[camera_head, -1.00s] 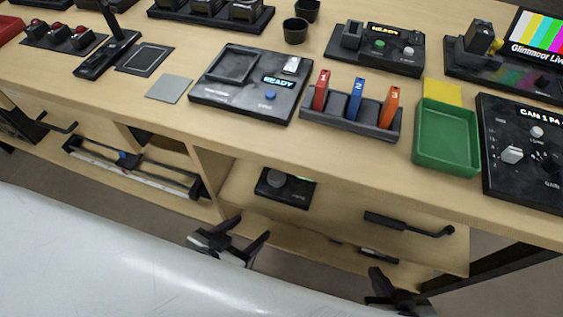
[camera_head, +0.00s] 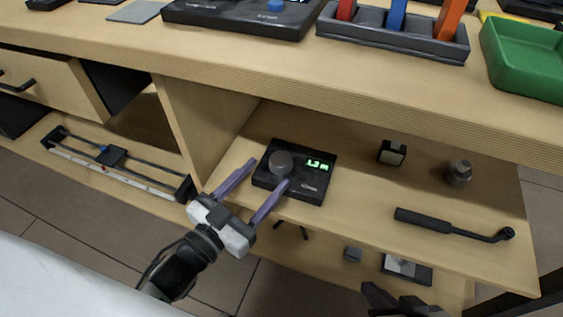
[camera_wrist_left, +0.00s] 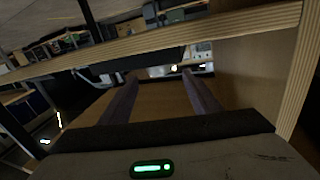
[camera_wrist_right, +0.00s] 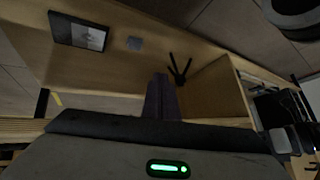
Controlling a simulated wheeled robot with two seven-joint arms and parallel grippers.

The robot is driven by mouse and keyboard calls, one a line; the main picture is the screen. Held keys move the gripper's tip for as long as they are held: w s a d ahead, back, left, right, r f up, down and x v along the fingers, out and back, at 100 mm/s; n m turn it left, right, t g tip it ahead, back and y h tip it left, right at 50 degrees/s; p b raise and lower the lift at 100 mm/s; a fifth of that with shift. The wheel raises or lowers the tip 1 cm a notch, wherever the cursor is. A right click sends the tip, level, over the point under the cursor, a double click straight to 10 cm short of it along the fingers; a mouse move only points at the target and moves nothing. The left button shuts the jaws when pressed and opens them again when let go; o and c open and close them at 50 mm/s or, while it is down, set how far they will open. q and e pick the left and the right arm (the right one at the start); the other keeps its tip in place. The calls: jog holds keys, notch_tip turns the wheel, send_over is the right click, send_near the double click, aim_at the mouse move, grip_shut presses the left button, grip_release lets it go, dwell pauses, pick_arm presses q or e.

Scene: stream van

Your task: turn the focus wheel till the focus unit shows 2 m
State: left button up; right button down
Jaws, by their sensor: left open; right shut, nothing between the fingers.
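The focus unit (camera_head: 318,190) is a black box on the shelf under the worktop, in the head view. Its green display (camera_head: 318,165) appears to read 1.2 m. The grey focus wheel (camera_head: 281,163) is a round knob on its upper left. My left gripper (camera_head: 261,172) is open, its two fingers pointing at the unit; the right finger overlaps the unit's front near the wheel, contact unclear. Its fingers also show in the left wrist view (camera_wrist_left: 160,82). My right gripper (camera_head: 372,290) is shut and empty, low at the bottom of the head view, its fingers together in the right wrist view (camera_wrist_right: 161,95).
A vertical panel (camera_head: 205,125) stands left of the unit and the worktop edge (camera_head: 300,95) overhangs it. A small black box (camera_head: 392,152), a round metal piece (camera_head: 459,173) and a black handle (camera_head: 455,226) are to the right. A slider rail (camera_head: 115,165) lies on the left.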

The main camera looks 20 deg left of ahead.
aim_at(275, 167)
pick_arm(q)
jog(key=b+x, duration=0.1)
jog(key=x, duration=0.5)
jog(key=shift+f, duration=0.15)
jog(key=shift+w+d, duration=0.2)
jog(key=shift+w, duration=0.3)
pick_arm(e)
jog(key=shift+w+a+r+t+y, duration=0.3)
jog(key=shift+a+r+y, duration=0.1)
jog(key=shift+a+r, duration=0.2)
